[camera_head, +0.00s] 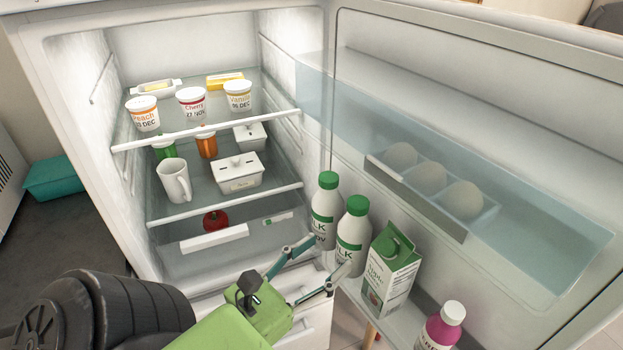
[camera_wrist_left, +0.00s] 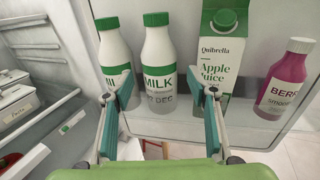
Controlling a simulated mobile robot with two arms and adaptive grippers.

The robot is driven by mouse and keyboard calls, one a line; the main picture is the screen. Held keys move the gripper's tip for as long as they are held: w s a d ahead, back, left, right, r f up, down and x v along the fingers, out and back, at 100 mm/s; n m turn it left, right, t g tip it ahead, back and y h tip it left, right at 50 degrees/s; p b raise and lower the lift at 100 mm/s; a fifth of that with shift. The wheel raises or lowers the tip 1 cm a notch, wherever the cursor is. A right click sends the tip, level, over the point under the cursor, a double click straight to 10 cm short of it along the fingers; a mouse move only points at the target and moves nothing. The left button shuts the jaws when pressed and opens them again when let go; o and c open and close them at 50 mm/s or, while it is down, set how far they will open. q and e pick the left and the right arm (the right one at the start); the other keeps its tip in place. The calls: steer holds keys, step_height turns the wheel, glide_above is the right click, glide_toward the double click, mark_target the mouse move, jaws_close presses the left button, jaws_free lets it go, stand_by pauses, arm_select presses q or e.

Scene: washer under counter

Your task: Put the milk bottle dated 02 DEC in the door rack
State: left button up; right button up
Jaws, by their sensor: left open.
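Two white milk bottles with green caps stand upright side by side in the door rack (camera_head: 408,322). My right gripper is out of view.
A green-and-white apple juice carton (camera_head: 390,270) and a magenta berry smoothie bottle (camera_head: 441,328) stand right of the bottles. An egg tray (camera_head: 430,195) is higher on the door. Fridge shelves at left hold yogurt cups (camera_head: 192,103), a mug (camera_head: 174,181) and boxes.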

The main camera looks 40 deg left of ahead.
arm_select(q)
steer(key=shift+s, duration=1.15)
steer(key=shift+f, duration=0.1)
steer(key=s+d+f+m+g+h, duration=0.1)
steer(key=s+d+f+m+g, duration=0.15)
steer(key=f+m, duration=0.75)
steer(key=s+d+f+m+g, duration=0.1)
steer(key=d+f+g, duration=0.3)
steer(key=f, duration=1.5)
steer(key=s+d+f+m+g+h, duration=0.1)
steer(key=s+d+f+m+g, duration=0.15)
steer(key=f+m, duration=0.75)
steer(key=s+d+f+m+g, duration=0.1)
steer(key=s+f+m+g, duration=0.2)
steer(key=f, duration=0.5)
steer(key=s+d+f+m+g, duration=0.1)
steer(key=s+f+m+g, duration=0.1)
steer(key=s+f, duration=0.5)
steer(key=s+a+f+m+g+y, duration=0.2)
steer(key=s+a+f+m, duration=0.4)
steer(key=s+f+m, duration=0.3)
steer(key=f+m+g, duration=0.1)
steer(key=m, duration=0.2)
